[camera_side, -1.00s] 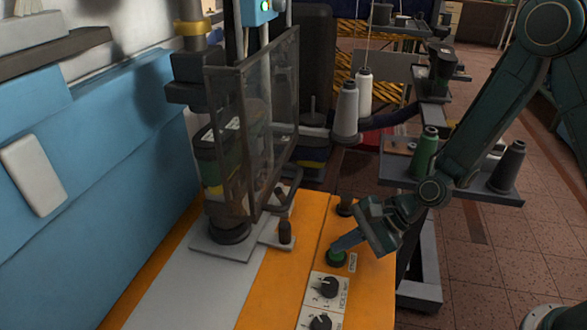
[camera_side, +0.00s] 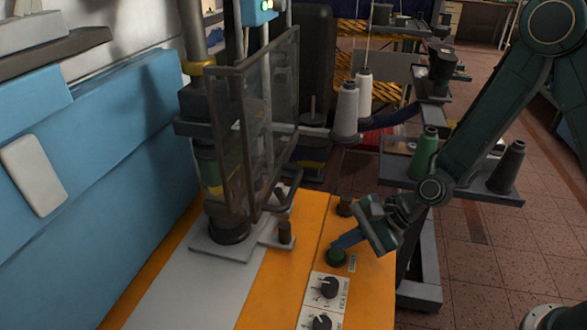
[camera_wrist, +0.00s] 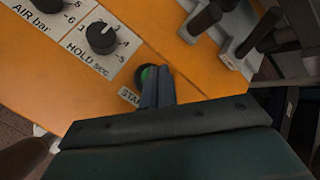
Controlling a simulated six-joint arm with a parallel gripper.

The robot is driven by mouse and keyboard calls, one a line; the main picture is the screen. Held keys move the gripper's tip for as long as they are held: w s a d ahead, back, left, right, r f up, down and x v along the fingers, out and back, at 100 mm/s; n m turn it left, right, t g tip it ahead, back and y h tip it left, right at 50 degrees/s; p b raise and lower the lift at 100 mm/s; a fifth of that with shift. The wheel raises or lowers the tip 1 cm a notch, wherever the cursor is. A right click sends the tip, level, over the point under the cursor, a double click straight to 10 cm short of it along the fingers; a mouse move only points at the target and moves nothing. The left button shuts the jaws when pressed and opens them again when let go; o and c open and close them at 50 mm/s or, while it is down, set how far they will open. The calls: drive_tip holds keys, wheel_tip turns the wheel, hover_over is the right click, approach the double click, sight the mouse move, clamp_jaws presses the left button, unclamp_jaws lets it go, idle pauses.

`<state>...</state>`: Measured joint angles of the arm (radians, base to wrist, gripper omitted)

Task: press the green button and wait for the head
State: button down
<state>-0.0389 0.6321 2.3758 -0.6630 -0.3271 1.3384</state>
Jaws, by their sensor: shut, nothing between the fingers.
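The green button (camera_side: 337,258) sits on the orange table top, beside a START label. In the wrist view only a sliver of the button (camera_wrist: 145,74) shows past my fingers. My gripper (camera_side: 338,248) is shut and empty, with its fingertips at the button's top; I cannot tell how deep the button is pressed. My fingers (camera_wrist: 153,72) cover most of it in the wrist view. The press head (camera_side: 196,124), a dark block under a yellow ring, is low on its column behind the clear guard (camera_side: 270,125). What lies beneath it is partly hidden.
The HOLD dial (camera_side: 328,286) and AIR dial (camera_side: 320,323) are in front of the button. Thread spools (camera_side: 347,108) stand on a rack at the back. A blue box with lamps (camera_side: 257,11) hangs above.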

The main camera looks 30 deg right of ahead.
sight(343, 252)
drive_tip(key=shift+r, duration=0.55)
drive_tip(key=shift+r, duration=0.1)
drive_tip(key=shift+r, duration=2.4)
drive_tip(key=s+d+r+n+h, duration=0.7)
drive_tip(key=s+d+r+n, duration=0.8)
drive_tip(key=s, duration=0.6)
wheel_tip(343, 252, up, 3)
drive_tip(key=shift+d+f+n+t+h, duration=0.15)
drive_tip(key=shift+d+n+t+h, duration=0.2)
drive_tip(key=shift+d, duration=0.65)
drive_tip(key=shift+w, duration=0.1)
